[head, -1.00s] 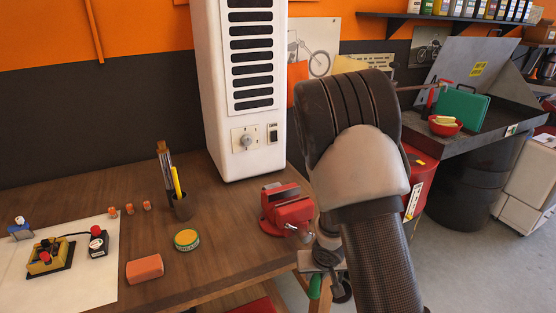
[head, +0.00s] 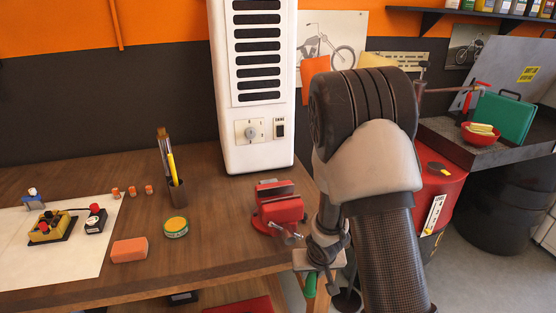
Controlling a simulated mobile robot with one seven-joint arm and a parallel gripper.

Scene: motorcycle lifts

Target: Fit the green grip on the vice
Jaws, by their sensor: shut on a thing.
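The red vice (head: 278,207) stands on the wooden bench near its right end, with its jaws facing up and a metal screw bar at its front. My gripper (head: 314,264) is just in front and to the right of the vice, by the bench's right edge. It is shut on the green grip (head: 310,284), which hangs below the fingers and shows only in part. The grip is apart from the vice in the picture. My arm covers the area right of the vice, and the fingertips are hard to make out.
The bench (head: 215,235) holds a pen cup (head: 175,192), a round green-and-yellow tin (head: 176,227), an orange block (head: 129,250) and a white sheet (head: 75,270) with small devices. A tall white cabinet (head: 230,150) stands behind the vice. A red drum (head: 445,185) is to the right.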

